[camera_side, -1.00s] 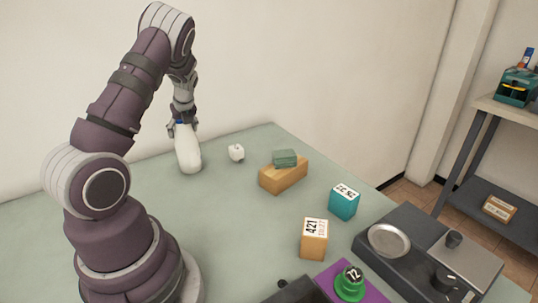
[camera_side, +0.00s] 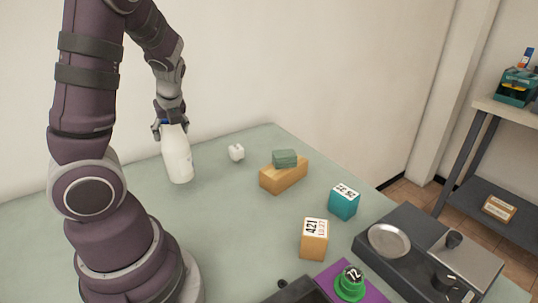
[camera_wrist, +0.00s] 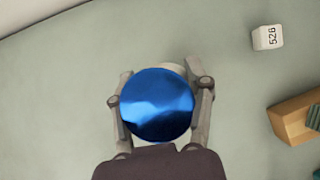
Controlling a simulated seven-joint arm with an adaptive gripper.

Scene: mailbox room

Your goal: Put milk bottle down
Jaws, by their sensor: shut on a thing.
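The milk bottle (camera_side: 178,155) is white with a blue cap and shows at the left of the side view. My gripper (camera_side: 171,125) is shut on its top, around the cap, from above. The bottle is slightly tilted, its base toward the right. Its base is over or on the green table (camera_side: 230,215); I cannot tell whether it touches. In the wrist view the blue cap (camera_wrist: 157,104) fills the space between the two fingers and hides most of the bottle.
A small white cube (camera_side: 236,153) stands right of the bottle. The table between the bottle and the front is clear.

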